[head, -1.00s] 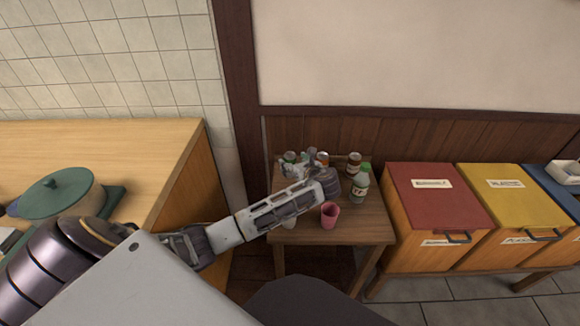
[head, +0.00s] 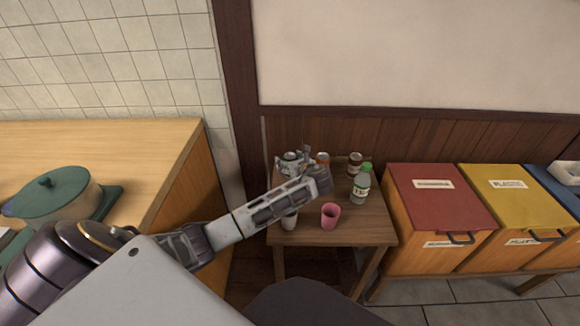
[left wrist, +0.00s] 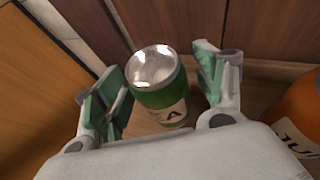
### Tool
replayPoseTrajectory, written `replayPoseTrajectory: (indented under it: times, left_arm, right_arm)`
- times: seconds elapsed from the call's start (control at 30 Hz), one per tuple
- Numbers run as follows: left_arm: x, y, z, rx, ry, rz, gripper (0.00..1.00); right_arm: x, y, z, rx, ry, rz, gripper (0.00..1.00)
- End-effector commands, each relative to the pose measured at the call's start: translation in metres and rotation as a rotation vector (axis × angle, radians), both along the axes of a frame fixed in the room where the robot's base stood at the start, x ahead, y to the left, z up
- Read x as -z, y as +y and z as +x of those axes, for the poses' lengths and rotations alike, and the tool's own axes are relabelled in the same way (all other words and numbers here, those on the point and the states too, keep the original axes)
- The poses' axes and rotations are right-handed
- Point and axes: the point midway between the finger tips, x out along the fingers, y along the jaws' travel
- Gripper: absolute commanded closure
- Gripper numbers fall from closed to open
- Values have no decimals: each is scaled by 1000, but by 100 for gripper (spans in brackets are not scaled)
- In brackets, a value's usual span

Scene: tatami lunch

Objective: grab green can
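The green can (left wrist: 160,97) stands upright between the two spread fingers of my left gripper (left wrist: 160,85) in the left wrist view. It has a silver top and a pale label. Gaps show between the can and the fingers, so the gripper is open around it. In the head view the left gripper (head: 295,160) is over the back left of the small wooden table (head: 360,228), and the can there is mostly hidden by it. My right gripper is not in view.
An orange can (left wrist: 300,125) is close on the right in the left wrist view. Red (head: 437,190) and yellow (head: 515,190) bins stand right.

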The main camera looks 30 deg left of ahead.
Motion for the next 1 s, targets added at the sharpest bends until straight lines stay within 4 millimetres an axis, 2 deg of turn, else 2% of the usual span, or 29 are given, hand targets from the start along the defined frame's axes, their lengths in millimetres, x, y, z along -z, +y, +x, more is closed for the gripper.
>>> replayPoseTrajectory:
  times: [0.03, 0.3, 0.73, 1.0]
  left_arm:
    - [0, 0, 0, 0, 0, 0, 38]
    - [0, 0, 0, 0, 0, 0, 71]
    - [-5, 0, 0, 0, -1, 0, 71]
    - [-32, 0, 1, 0, -4, 0, 71]
  right_arm:
    - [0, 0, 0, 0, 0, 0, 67]
    - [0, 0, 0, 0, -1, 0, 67]
    - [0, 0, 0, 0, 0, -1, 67]
    - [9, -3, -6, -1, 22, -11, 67]
